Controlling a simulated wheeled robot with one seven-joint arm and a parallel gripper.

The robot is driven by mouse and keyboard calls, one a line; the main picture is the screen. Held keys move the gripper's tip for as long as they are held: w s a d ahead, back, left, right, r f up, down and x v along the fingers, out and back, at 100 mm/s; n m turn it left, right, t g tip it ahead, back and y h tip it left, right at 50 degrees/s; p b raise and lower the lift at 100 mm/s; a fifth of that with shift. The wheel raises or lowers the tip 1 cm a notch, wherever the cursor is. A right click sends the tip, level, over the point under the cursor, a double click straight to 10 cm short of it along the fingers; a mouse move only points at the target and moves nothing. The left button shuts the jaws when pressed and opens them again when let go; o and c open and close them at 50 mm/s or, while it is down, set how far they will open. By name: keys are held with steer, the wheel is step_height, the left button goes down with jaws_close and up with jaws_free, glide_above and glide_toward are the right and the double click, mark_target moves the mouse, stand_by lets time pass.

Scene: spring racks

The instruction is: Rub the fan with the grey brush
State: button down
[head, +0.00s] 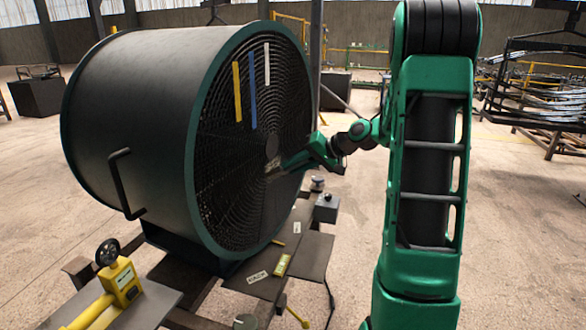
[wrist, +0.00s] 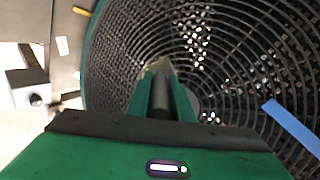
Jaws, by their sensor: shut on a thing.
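The fan (head: 130,120) is a big dark green drum with a round wire grille facing right. Its grille (wrist: 240,60) fills much of the wrist view. My gripper (head: 305,164) is in front of the grille, just right of its hub. It is shut on the grey brush, whose dark handle (wrist: 162,100) lies between the fingers in the wrist view. The brush's head (wrist: 160,66) points at the grille. It looks at or very close to the wires below the hub; I cannot tell whether it touches. The fingers hide part of the brush.
Yellow, blue and white strips (head: 253,90) hang on the upper grille. A yellow tool with a black wheel (head: 120,280) is at the lower left. Racks (head: 545,90) stand far right; floor between is open.

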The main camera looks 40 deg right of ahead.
steer(key=shift+w, duration=0.1)
steer(key=shift+w+d, duration=2.2)
steer(key=shift+d, duration=1.65)
steer(key=shift+s+a, duration=0.75)
steer(key=shift+a, duration=0.55)
steer(key=shift+s+a, duration=0.75)
steer(key=shift+a, duration=0.6)
steer(key=shift+s+a, duration=0.75)
steer(key=shift+a, duration=0.55)
steer(key=s+d, duration=0.3)
steer(key=s, duration=0.2)
steer(key=shift+s, duration=0.1)
steer(key=s, duration=0.1)
steer(key=s+d, duration=0.1)
steer(key=shift+s+d, duration=0.3)
